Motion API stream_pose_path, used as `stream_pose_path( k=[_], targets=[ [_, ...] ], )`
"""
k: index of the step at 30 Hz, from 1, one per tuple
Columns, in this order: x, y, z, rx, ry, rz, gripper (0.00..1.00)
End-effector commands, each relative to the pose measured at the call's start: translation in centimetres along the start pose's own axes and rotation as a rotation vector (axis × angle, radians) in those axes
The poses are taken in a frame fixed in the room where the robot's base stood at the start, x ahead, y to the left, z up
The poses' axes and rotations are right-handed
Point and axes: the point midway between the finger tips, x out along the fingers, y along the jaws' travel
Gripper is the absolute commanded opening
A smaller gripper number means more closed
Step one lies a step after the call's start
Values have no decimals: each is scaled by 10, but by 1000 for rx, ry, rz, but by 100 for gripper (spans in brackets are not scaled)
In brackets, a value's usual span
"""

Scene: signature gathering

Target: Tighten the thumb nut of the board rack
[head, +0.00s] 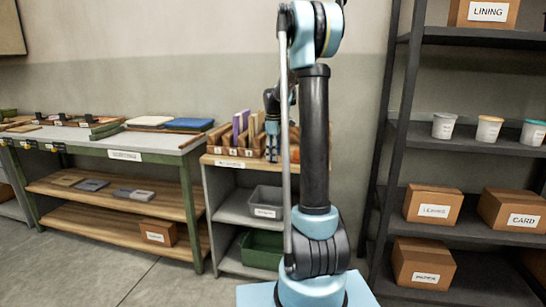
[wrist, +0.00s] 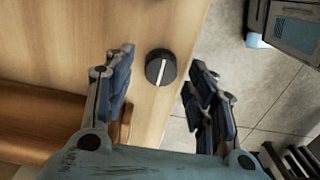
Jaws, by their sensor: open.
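The thumb nut (wrist: 161,67) is a round black knob with a white line across its face, on a pale wooden surface in the wrist view. The wooden board rack (head: 222,152) stands on top of the low shelf unit in the head view, with several upright boards in it. My gripper (wrist: 160,62) is open, with one blue-grey finger on each side of the nut. Gaps show between the nut and both fingers; I cannot tell the depth between them. In the head view my gripper (head: 272,138) is at the rack's right part, and the nut cannot be made out there.
A long workbench (head: 150,142) with books and boards stands left of the rack. A grey bin (head: 265,201) and a green bin (head: 262,249) sit below the rack. A dark shelf (head: 450,129) with cartons and cups stands at right. The floor at front left is clear.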

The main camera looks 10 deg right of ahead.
Motion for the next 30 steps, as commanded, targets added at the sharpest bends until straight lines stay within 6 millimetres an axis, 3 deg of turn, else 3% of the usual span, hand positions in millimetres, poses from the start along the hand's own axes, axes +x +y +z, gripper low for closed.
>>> stream_pose_path(
  k=[12, 14, 18, 30],
  targets=[
    [8, 0, 0, 0, 0, 0, 51],
    [8, 0, 0, 0, 0, 0, 40],
    [8, 0, 0, 0, 0, 0, 8],
    [8, 1, 0, 42, 0, 1, 6]
  ],
)
